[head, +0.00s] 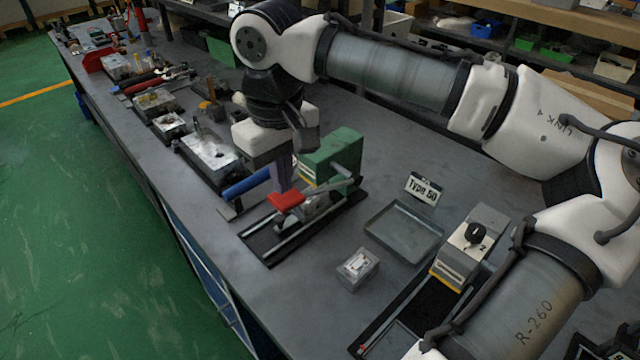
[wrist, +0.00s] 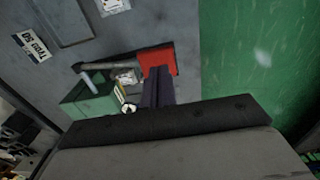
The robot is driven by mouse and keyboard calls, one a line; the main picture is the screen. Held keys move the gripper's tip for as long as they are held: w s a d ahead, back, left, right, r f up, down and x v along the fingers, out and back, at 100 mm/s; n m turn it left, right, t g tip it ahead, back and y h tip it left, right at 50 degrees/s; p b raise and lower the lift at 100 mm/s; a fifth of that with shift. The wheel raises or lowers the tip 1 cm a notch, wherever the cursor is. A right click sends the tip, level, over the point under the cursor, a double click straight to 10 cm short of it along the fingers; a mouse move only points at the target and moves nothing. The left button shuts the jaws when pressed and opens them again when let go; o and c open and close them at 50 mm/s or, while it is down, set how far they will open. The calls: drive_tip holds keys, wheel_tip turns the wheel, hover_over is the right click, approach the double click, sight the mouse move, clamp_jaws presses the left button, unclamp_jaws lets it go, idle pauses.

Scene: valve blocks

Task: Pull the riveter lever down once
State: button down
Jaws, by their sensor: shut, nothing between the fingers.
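The riveter (head: 333,153) is a green block on a dark base on the bench; its green body also shows in the wrist view (wrist: 88,103). Its lever ends in a red handle (head: 286,201), which sits low over the base and also shows in the wrist view (wrist: 157,57). A grey bar (wrist: 108,62) runs from the green body to the red handle. My gripper (head: 284,189) is shut and empty, pointing down at the red handle; its dark fingers (wrist: 158,78) overlap the handle's near edge in the wrist view. I cannot tell whether they touch.
A blue handle (head: 246,184) lies just left of the riveter. A grey tray (head: 405,232), a small metal box (head: 358,269) and a block with a black knob (head: 472,240) stand to the right. Several tools and blocks line the bench's far left part.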

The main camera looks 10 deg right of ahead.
drive_tip(key=shift+f+b, duration=4)
drive_tip(key=shift+f, duration=3.3)
wheel_tip(320, 180, up, 18)
drive_tip(key=p, duration=1.7)
drive_tip(key=shift+f, duration=0.1)
drive_tip(key=shift+f, duration=0.1)
